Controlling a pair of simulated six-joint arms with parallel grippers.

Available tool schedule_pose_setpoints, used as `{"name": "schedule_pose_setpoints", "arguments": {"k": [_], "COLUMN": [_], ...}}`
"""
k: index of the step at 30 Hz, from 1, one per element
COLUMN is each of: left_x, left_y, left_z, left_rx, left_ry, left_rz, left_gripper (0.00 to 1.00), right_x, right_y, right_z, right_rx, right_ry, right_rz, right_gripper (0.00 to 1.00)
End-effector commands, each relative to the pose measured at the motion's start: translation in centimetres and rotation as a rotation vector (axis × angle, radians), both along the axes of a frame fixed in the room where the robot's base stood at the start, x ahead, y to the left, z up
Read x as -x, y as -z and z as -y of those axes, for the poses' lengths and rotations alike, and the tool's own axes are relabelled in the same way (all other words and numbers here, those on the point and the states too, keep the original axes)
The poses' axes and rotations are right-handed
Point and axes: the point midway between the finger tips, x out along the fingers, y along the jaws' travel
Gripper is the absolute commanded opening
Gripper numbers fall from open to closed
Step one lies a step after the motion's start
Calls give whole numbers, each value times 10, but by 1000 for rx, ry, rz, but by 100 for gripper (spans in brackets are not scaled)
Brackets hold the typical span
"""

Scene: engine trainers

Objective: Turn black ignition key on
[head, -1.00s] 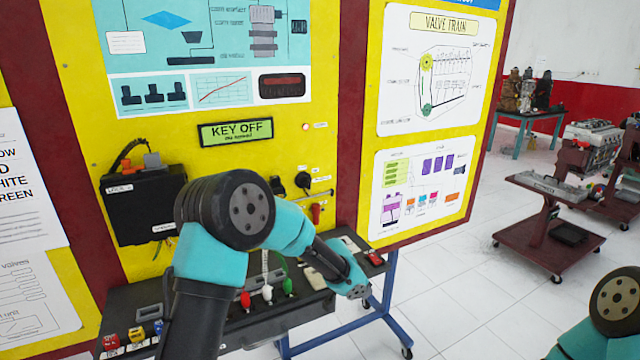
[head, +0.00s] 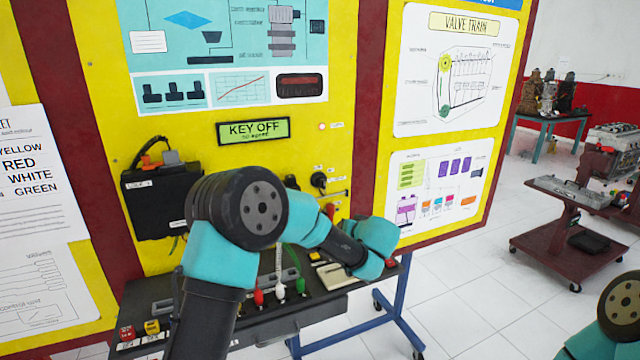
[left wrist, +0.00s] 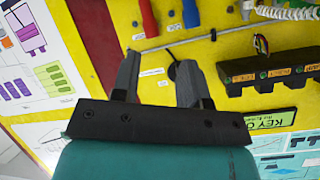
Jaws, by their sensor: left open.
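A small black round part, likely the ignition key (head: 319,180), sits on the yellow panel below and right of the green KEY OFF sign (head: 253,131). In the left wrist view the panel appears upside down. There my left gripper (left wrist: 160,62) is open, its two grey fingers pointing at the panel with nothing held. A black round part (left wrist: 173,71) shows between the fingers, close to the right one and partly covered by it. I cannot tell how far the fingertips are from it. In the head view my left gripper is hidden. My right gripper is out of view.
A thin metal rod (left wrist: 180,41) crosses the panel near the fingertips. Red (left wrist: 149,18) and blue (left wrist: 190,13) handles are close by. A black box (head: 152,200) is mounted left of my arm. The dark shelf (head: 300,318) below carries several coloured clips.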

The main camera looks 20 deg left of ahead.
Motion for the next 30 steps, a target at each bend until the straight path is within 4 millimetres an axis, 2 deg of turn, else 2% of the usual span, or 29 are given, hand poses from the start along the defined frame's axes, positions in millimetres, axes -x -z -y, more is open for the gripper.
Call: {"name": "schedule_pose_setpoints", "arguments": {"k": [6,9,12,24,30], "left_x": [-5,-4,-3,-3,-13], "left_y": [-55,-73,-83,-85,-84], "left_z": [6,11,14,13,5], "left_rx": [8,26,42,47,48], "left_ry": [-100,-112,-115,-117,-117], "left_rz": [408,550,628,649,649], "left_gripper": [40,40,40,40,40], "right_x": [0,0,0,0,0], "right_y": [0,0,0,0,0], "right_z": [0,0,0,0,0], "right_rx": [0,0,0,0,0], "right_ry": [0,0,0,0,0], "right_rz": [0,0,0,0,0], "right_gripper": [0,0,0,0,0]}}
